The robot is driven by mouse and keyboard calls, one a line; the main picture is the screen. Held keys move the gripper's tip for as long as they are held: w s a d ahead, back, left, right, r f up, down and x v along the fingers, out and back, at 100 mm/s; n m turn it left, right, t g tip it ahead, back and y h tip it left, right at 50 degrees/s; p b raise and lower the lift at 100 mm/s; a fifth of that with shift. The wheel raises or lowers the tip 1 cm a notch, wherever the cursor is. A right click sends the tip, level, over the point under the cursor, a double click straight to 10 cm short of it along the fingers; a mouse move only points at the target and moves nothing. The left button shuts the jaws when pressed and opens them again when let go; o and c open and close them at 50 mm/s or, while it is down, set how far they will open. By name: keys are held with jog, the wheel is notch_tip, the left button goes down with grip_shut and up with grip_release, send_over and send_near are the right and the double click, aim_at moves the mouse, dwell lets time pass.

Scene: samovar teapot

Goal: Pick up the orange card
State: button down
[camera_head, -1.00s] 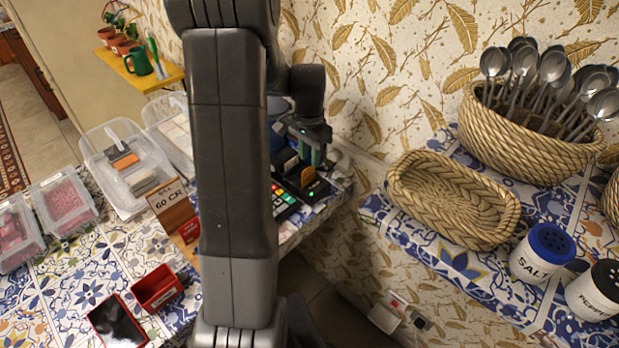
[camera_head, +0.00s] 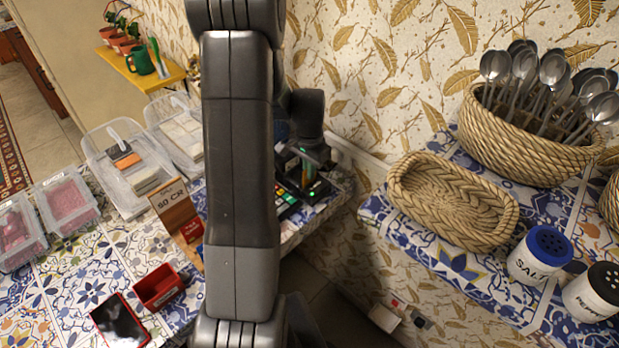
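My gripper (camera_head: 309,176) is at the back of the counter, right of my arm, low over the black card terminal (camera_head: 286,198) with coloured keys. The orange card is not visible now; it showed at the terminal in the earlier view, where my gripper now is. My gripper probably hides it. The fingers are small and dark here, and I cannot tell whether they are open or shut on anything.
My arm blocks the middle of the view. A wooden price sign (camera_head: 175,207), a red box (camera_head: 160,287), a phone (camera_head: 120,321) and clear tubs (camera_head: 68,203) stand left. A woven basket (camera_head: 452,200) and salt shaker (camera_head: 540,254) are on the right shelf.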

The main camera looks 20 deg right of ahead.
notch_tip(320, 180, up, 10)
notch_tip(320, 180, up, 5)
jog(key=p, duration=0.3)
dwell(0.9)
